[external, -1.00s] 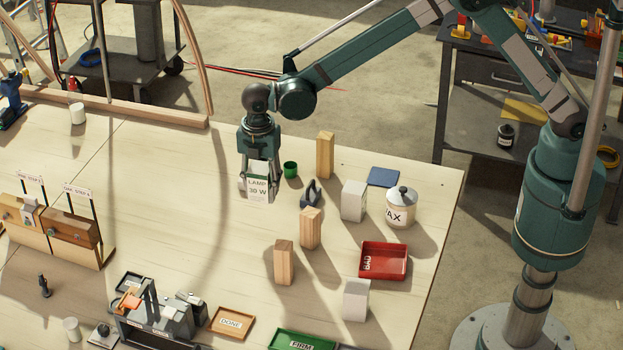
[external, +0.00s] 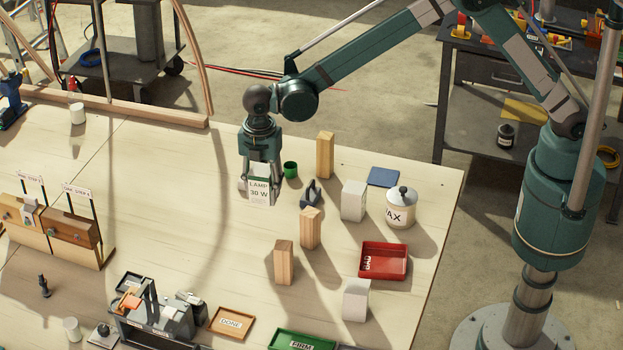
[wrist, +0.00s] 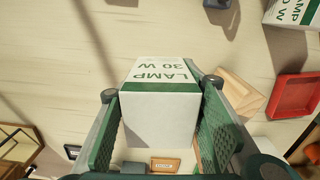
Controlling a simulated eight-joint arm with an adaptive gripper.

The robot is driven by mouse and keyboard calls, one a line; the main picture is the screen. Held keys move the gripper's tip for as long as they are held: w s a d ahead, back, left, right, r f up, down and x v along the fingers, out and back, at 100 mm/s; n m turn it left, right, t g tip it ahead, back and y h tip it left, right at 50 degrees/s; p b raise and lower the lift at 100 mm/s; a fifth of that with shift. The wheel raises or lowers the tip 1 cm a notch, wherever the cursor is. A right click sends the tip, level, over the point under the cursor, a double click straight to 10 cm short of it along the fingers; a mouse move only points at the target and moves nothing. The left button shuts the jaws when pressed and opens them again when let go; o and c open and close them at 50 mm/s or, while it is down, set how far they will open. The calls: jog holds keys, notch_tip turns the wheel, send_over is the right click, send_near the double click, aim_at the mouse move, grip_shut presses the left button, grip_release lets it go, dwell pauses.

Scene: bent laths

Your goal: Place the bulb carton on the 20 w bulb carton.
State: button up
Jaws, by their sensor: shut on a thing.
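My gripper (external: 260,183) is shut on a white bulb carton (external: 261,196) with green print reading LAMP 30 W. It holds the carton above the left-middle part of the bench. In the wrist view the same carton (wrist: 160,104) sits between the two green finger pads. Two other white cartons stand on the bench to the right: one (external: 353,201) beside the wax jar and one (external: 356,300) in front of the red tray. Their wattage cannot be read in the external view. The wrist view shows a LAMP carton (wrist: 290,14) at top right, its number unclear.
A red tray (external: 384,279) and wax jar (external: 401,208) are at right. The bench left of my gripper is mostly clear.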

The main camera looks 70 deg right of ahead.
jog(key=s+a+r+p, duration=0.1)
jog(key=s+a+r, duration=0.2)
jog(key=s+a, duration=0.45)
jog(key=s+a+r+p, duration=0.1)
jog(key=s+a+r, duration=0.2)
jog(key=s+a, duration=0.5)
notch_tip(320, 180, up, 4)
jog(key=r+m+p, duration=0.1)
send_over(358, 286)
jog(key=shift+a+f, duration=0.1)
jog(key=shift+f, duration=0.2)
jog(key=shift+f+p, duration=0.4)
jog(key=shift+f, duration=2.75)
jog(key=shift+f, duration=0.1)
jog(key=shift+f, duration=1.75)
jog(key=shift+f, duration=0.15)
jog(key=o, duration=0.9)
